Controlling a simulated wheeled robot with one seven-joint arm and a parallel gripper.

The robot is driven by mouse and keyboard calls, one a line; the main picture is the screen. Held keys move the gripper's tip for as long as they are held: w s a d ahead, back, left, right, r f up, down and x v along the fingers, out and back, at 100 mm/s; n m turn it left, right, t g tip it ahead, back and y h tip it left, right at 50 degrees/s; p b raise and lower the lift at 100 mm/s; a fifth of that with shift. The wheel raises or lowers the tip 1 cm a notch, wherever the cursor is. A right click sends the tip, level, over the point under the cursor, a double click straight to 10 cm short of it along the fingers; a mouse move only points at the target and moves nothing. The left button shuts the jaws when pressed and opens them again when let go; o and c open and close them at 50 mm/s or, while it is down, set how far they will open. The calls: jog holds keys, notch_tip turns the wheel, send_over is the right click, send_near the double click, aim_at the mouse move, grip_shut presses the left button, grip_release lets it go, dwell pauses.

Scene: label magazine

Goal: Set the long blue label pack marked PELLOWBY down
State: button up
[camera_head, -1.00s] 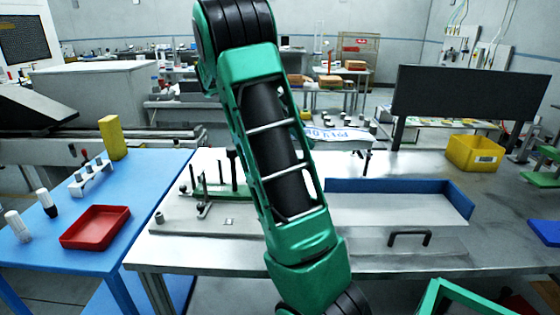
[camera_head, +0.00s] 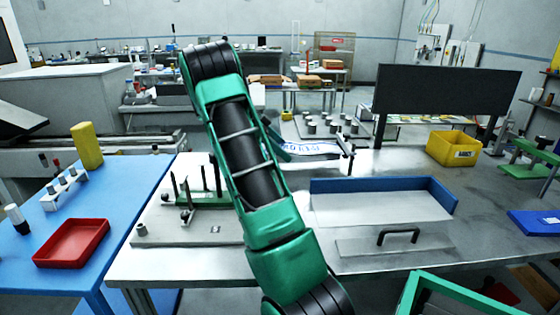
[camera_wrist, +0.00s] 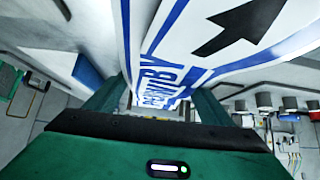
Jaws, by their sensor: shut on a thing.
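The long label pack is white with blue edging, blue lettering and a black arrow in the wrist view (camera_wrist: 185,45). Only the last letters of its name are readable there. My gripper (camera_wrist: 158,103) is shut on it, with a dark green finger on either side, and the pack runs out of the top of that view. In the head view, part of the pack (camera_head: 312,148) shows beyond my arm, above the back of the metal table, with blue letters. My arm hides most of my gripper there. I cannot tell whether the pack touches anything below.
A blue-walled tray (camera_head: 448,194) and a plate with a black handle (camera_head: 350,249) are on the metal table (camera_head: 180,262). A fixture with upright pins (camera_head: 205,198) stands left of my arm. Grey cylinders (camera_head: 326,128) stand behind the pack. A yellow bin (camera_head: 452,150) is at right.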

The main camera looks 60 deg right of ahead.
jog(key=shift+w+d+f, duration=0.1)
jog(key=shift+d, duration=0.1)
jog(key=shift+f, duration=1.95)
jog(key=o, duration=1.6)
jog(key=shift+c, duration=0.2)
jog(key=v, duration=1.2)
